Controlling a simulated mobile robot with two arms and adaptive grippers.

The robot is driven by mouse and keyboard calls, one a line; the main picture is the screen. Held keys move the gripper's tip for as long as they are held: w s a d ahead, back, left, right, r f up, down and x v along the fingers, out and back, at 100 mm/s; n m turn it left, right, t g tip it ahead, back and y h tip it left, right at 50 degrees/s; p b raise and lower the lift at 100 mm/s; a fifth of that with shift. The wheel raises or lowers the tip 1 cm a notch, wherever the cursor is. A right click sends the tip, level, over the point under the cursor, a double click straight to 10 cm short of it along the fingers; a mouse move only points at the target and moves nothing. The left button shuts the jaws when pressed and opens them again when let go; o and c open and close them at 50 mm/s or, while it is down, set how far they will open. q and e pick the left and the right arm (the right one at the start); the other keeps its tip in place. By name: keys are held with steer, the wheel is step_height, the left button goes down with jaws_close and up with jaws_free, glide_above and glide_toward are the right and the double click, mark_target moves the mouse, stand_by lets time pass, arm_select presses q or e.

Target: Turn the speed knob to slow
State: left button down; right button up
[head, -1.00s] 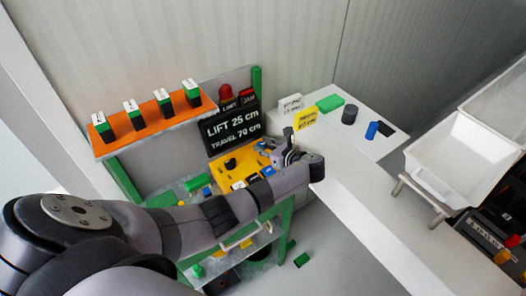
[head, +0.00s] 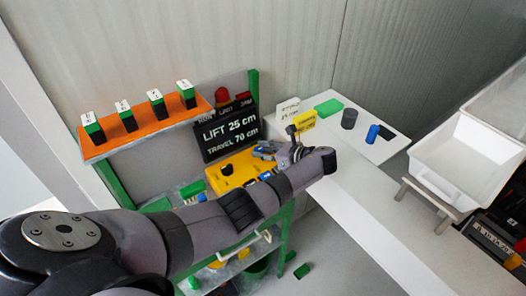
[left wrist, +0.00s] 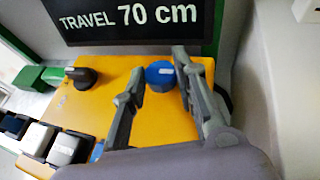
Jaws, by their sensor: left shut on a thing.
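The yellow control panel (head: 236,181) sits below a black display reading "LIFT 25 cm, TRAVEL 70 cm" (head: 229,131). In the left wrist view a blue knob (left wrist: 160,76) with a pale pointer mark is at the panel's upper right. My left gripper (left wrist: 158,72) has one finger on each side of this knob and is shut on it. A black knob (left wrist: 80,77) with a pale mark stands left of it on the panel, clear of the fingers. In the head view my left gripper (head: 268,150) covers the blue knob. My right gripper is not in view.
An orange shelf (head: 145,135) with several green-and-black blocks is at the left. Rocker switches (left wrist: 66,147) line the panel's near left edge. A white table (head: 350,215) to the right holds a yellow sign (head: 304,121) and a dark cylinder (head: 349,119). A white bin (head: 455,160) stands farther right.

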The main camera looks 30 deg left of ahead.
arm_select(q)
steer(key=c, duration=1.3)
jaws_free()
steer(key=v, duration=1.2)
steer(key=shift+w, duration=0.1)
